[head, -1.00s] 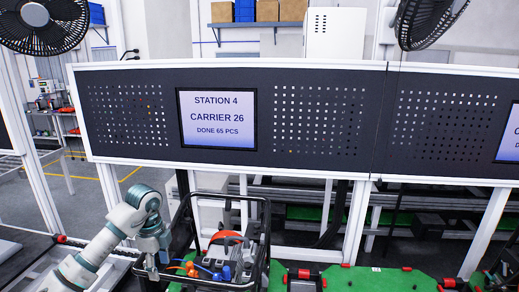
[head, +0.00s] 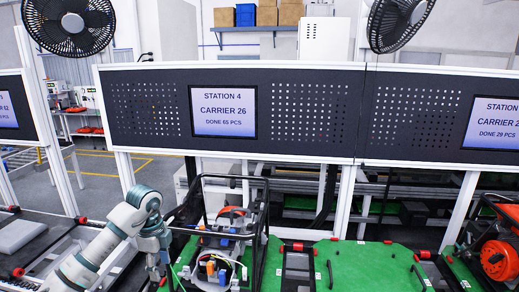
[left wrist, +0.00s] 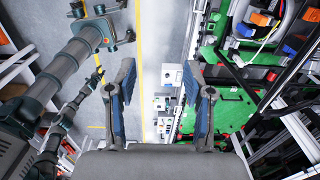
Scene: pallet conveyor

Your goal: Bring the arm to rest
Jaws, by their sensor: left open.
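My left arm (head: 104,243) comes in from the lower left of the head view and bends down at a raised joint. Its wrist end (head: 155,248) hangs just left of the black-framed carrier (head: 222,181); the fingertips are not clear there. In the left wrist view my left gripper (left wrist: 160,66) has its two fingers spread wide, with nothing between them. Floor and some distant equipment show through the gap. My right gripper is not in view.
The carrier holds a device with orange and blue parts and stands by a green conveyor surface (head: 352,262). A panel with a Station 4 screen (head: 223,111) spans behind. An orange reel-like part (head: 497,260) is at the right. A grey pad (head: 18,236) lies at the left.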

